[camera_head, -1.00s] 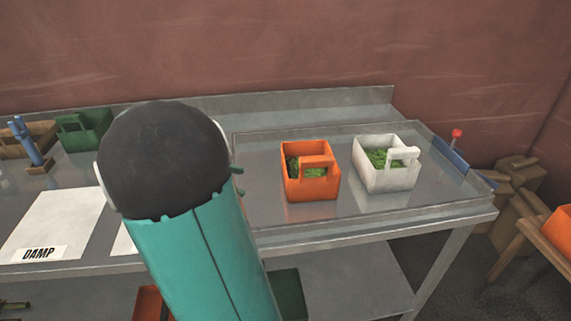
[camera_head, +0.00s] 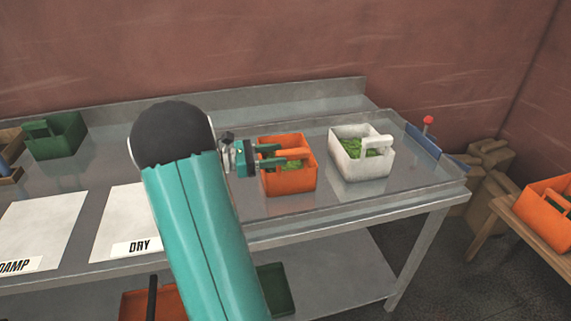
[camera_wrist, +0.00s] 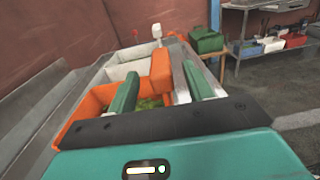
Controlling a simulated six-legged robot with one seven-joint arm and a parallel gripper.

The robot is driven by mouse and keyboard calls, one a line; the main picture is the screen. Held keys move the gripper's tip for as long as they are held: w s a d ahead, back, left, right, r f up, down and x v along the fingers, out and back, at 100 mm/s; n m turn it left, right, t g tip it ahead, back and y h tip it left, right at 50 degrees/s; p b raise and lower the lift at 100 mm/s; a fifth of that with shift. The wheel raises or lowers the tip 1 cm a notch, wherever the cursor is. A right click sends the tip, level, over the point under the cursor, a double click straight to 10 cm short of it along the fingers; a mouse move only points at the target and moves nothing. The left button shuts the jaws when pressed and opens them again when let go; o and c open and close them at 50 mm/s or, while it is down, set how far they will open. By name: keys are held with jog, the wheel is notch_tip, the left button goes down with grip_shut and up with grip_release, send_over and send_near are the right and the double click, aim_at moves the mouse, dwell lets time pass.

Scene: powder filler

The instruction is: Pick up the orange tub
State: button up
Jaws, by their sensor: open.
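An orange tub (camera_head: 290,182) with green contents and a raised handle stands upright on the metal table, left of a white tub. My gripper (camera_head: 277,154) is at the tub's left side, its two green fingers reaching over the tub near handle height. In the wrist view the fingers are spread wide, with the orange handle (camera_wrist: 160,72) showing between them and the tub's wall (camera_wrist: 70,108) at the left. The gripper holds nothing. Whether a finger touches the tub cannot be told.
The white tub (camera_head: 350,165) with green contents stands close on the right. A red-knobbed lever (camera_head: 428,121) is at the table's right end. Another orange tub (camera_head: 545,215) sits on a wooden bench. A green box (camera_head: 55,138) and sheets marked DAMP and DRY (camera_head: 130,220) lie left.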

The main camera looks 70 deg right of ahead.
aim_at(309, 150)
jog(key=shift+x, duration=2.75)
jog(key=shift+r, duration=0.15)
grip_shut()
